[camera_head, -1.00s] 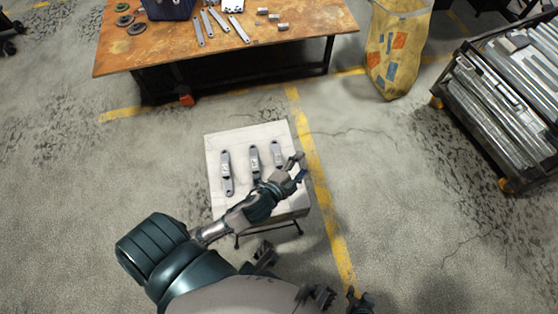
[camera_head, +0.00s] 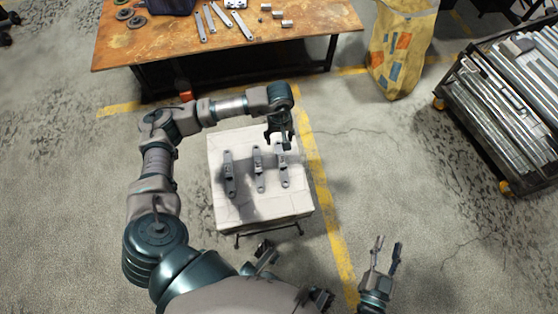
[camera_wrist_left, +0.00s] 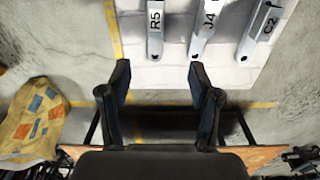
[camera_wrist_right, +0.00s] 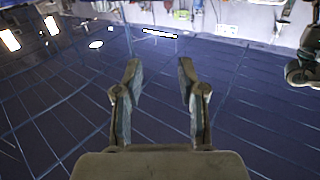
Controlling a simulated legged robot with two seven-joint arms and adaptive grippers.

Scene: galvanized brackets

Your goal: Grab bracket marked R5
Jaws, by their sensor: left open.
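The bracket marked R5 (camera_wrist_left: 155,28) is a grey metal bar with a white label. In the head view it is the rightmost bracket (camera_head: 284,174), lying on a pale square stand (camera_head: 238,206). My left gripper (camera_head: 280,142) hangs over the stand's far right part, near that bracket's far end. In the left wrist view my left gripper (camera_wrist_left: 160,74) is open and empty, with R5's end just beyond the fingertips. My right gripper (camera_head: 388,244) is open and empty over the floor; its spread fingers show in the right wrist view (camera_wrist_right: 160,66).
Brackets J4 (camera_wrist_left: 205,25) and C2 (camera_wrist_left: 260,30) lie beside R5, with a small gap between. An orange-brown table (camera_head: 150,45) with metal parts stands behind. A yellow sack (camera_head: 405,50) and a cart of metal bars (camera_head: 515,100) are right.

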